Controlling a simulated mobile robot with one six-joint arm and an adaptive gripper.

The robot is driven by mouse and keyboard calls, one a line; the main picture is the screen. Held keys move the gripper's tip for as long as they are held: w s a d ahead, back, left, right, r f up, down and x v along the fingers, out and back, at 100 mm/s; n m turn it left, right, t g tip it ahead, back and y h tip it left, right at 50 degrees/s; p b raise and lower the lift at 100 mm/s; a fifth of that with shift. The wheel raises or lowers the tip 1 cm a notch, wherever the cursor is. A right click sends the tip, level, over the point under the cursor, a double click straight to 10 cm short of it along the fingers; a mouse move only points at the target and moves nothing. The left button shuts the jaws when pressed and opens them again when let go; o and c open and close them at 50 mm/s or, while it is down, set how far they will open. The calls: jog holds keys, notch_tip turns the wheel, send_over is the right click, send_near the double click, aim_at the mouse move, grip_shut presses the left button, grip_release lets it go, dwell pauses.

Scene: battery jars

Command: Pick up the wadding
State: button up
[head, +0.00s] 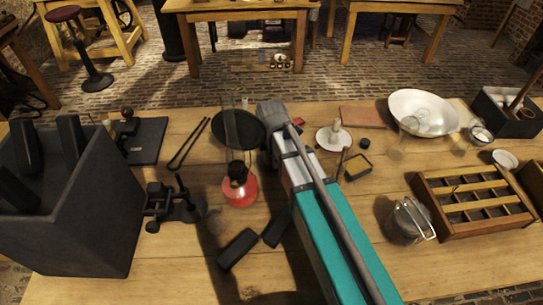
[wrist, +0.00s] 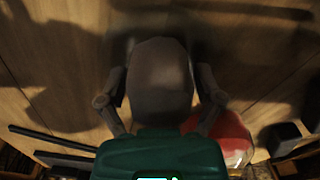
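I cannot pick out the wadding with certainty in either view. A white piece stands on a pale round dish (head: 333,138) just right of my arm's end, too small to identify. A glass (head: 480,132) with pale contents stands at the right. In the wrist view my gripper (wrist: 160,65) points down over the wooden table. Its two fingers are spread apart on either side of a grey rounded block, which looks like my gripper's own body. No held object is clear. In the head view my arm hides the fingers.
Black blocks (head: 238,249) lie in front, a large dark crate (head: 100,215) at left. A wooden compartment tray (head: 478,231), metal can (head: 408,220) and white bowl (head: 423,112) are at right.

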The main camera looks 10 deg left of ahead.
jog(key=c, duration=0.5)
jog(key=shift+r, duration=0.1)
notch_tip(320, 180, up, 10)
jog(key=p, duration=1)
dwell(0.5)
jog(key=o, duration=0.3)
jog(key=c, duration=0.5)
notch_tip(320, 180, up, 17)
jog(key=p, duration=1.7)
jog(key=shift+r+p, duration=0.2)
jog(key=shift+p, duration=0.15)
